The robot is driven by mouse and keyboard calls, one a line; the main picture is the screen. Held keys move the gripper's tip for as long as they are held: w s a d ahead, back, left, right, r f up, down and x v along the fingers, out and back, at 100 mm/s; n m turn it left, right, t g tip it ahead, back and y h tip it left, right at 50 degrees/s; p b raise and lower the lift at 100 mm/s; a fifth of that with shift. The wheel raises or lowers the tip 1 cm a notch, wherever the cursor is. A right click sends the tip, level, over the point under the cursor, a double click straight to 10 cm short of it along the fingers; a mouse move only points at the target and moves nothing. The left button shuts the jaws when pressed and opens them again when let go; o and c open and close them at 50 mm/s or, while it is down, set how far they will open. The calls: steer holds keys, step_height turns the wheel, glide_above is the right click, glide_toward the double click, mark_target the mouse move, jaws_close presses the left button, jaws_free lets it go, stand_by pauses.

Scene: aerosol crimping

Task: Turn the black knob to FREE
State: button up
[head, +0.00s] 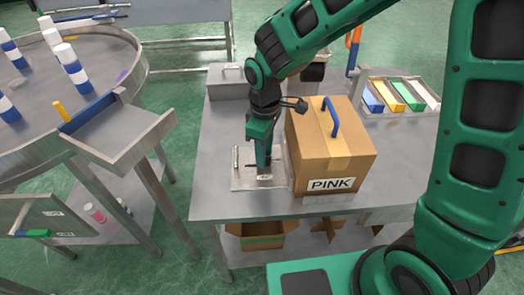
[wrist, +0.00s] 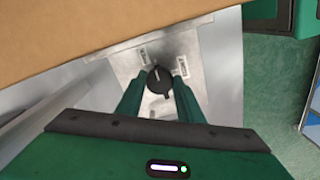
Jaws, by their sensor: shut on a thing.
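The black knob (wrist: 159,80) sits on a light metal plate (wrist: 128,62), with a white pointer line that points nearly straight up in the wrist view. Two small labels flank it, a left label (wrist: 142,57) and a right label (wrist: 181,67); their words are too small to read. My gripper (wrist: 158,88) is shut on the knob, one green finger on each side. In the head view my gripper (head: 264,174) points down at the plate (head: 243,183) on the grey table, and the knob is hidden there by the fingers.
A cardboard box (head: 335,150) marked PINK, with a blue handle (head: 330,117), stands close to the right of my gripper. Behind are a grey metal box (head: 228,82) and a tray of coloured cards (head: 402,97). A round table (head: 110,75) with striped cans is at left.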

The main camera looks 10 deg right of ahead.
steer(key=shift+w+r, duration=0.1)
steer(key=shift+w, duration=0.1)
steer(key=o, duration=1.1)
steer(key=shift+c, duration=0.2)
steer(key=shift+s, duration=0.1)
step_height(320, 180, up, 11)
steer(key=shift+f, duration=0.2)
